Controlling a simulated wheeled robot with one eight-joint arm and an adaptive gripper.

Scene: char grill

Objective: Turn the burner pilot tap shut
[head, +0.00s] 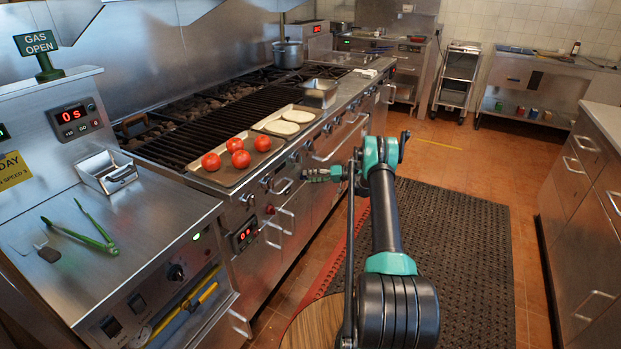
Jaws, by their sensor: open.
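My gripper (308,175) is open and empty in front of the range's front panel, near the middle of the head view. It points left towards the panel and is small in the picture. A row of metal knobs runs along the panel, with one knob (247,199) near the left end. A small red control (270,209) sits lower on the panel, left of my gripper. I cannot tell which of these is the burner pilot tap, and my gripper and arm hide part of the panel.
Several tomatoes (241,159) lie on a tray at the grill's front edge, beside a tray of pale flat rounds (283,128). Oven handles (325,156) stick out below the panel. The dark floor mat (450,250) is clear; steel drawers (590,185) stand right.

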